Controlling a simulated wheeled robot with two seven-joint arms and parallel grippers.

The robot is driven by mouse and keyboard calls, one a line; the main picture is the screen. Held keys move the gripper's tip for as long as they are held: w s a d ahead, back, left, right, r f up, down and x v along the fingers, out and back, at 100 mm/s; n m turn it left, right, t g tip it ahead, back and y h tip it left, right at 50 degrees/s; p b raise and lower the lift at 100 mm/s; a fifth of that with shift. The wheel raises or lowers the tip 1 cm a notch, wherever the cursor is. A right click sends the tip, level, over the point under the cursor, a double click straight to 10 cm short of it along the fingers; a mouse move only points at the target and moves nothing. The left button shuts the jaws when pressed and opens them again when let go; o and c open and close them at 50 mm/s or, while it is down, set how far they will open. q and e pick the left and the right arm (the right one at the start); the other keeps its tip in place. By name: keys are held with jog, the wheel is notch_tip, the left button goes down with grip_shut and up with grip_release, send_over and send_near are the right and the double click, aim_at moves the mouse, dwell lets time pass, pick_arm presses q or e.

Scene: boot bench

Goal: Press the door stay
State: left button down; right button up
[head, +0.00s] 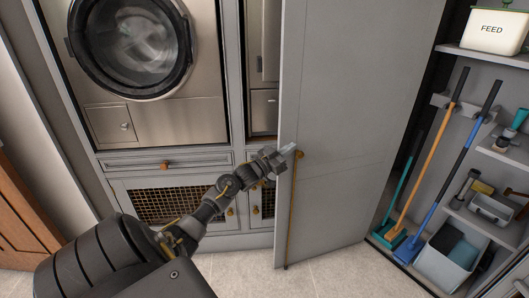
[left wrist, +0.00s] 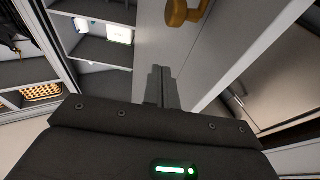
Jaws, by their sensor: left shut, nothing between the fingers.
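A tall grey door (head: 350,120) stands open, its free edge toward the middle of the head view. A thin brass rod (head: 291,215), which looks like the door stay, runs down near that edge to a dark tip close to the floor. A round brass knob (head: 300,154) sits at its top. My left gripper (head: 288,149) is shut and empty, close beside the knob at the door's edge; contact cannot be told. In the left wrist view the closed fingers (left wrist: 162,84) point at the door, below a brass knob (left wrist: 186,12). My right gripper is not in view.
A washing machine (head: 150,120) is built in at the left, above a drawer (head: 165,164) and brass-mesh doors (head: 165,203). To the right, an open cupboard holds a broom (head: 425,160), a grey bin (head: 440,265) and a feed box (head: 497,28). The tiled floor (head: 330,276) before the door is clear.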

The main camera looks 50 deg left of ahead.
pick_arm(q)
jog(key=v, duration=0.9)
jog(key=shift+s+b, duration=0.35)
jog(key=shift+b, duration=0.1)
jog(key=shift+a+f, duration=0.1)
jog(key=shift+f, duration=0.05)
